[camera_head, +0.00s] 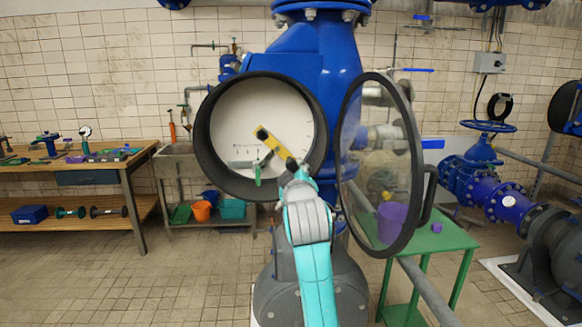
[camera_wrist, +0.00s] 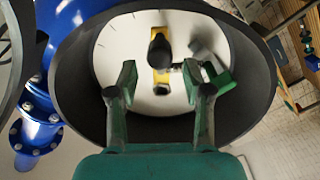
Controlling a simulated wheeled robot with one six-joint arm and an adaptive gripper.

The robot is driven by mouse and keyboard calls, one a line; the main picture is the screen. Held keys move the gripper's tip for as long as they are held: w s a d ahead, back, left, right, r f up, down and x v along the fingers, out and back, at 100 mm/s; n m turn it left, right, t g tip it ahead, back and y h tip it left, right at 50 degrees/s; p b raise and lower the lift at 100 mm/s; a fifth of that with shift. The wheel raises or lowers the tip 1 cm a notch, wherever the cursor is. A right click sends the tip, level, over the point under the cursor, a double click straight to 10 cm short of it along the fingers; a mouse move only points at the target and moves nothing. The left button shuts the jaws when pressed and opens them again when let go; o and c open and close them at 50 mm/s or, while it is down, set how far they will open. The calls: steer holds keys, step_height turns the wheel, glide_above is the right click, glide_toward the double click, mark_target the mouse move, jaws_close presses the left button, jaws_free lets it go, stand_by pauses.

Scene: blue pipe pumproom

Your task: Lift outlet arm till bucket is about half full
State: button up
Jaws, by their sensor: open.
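My gripper (camera_head: 294,172) reaches into an open round housing (camera_head: 204,135) with a white dial face. In the wrist view my gripper (camera_wrist: 163,88) is open, its two dark green fingers apart. A yellow bar (camera_head: 272,142) with a dark knob sits before the dial; in the wrist view the bar (camera_wrist: 161,78) shows between and beyond the fingers. Contact cannot be told. A grey lever with a green end (camera_head: 257,174) hangs beside it. I cannot tell which part is the outlet arm. A purple bucket (camera_head: 391,222) shows through the glass cover; its fill level is hidden.
The hinged glass cover (camera_head: 408,90) stands open at the right of the housing. A green table (camera_head: 452,238) stands behind it. An orange bucket (camera_head: 201,210) is under the sink (camera_head: 176,149) at left. A workbench (camera_head: 128,165) is farther left. The left floor is clear.

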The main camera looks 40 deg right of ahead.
mark_target(292, 167)
steer(key=shift+x, duration=2.75)
jaws_close()
steer(key=shift+s, duration=0.1)
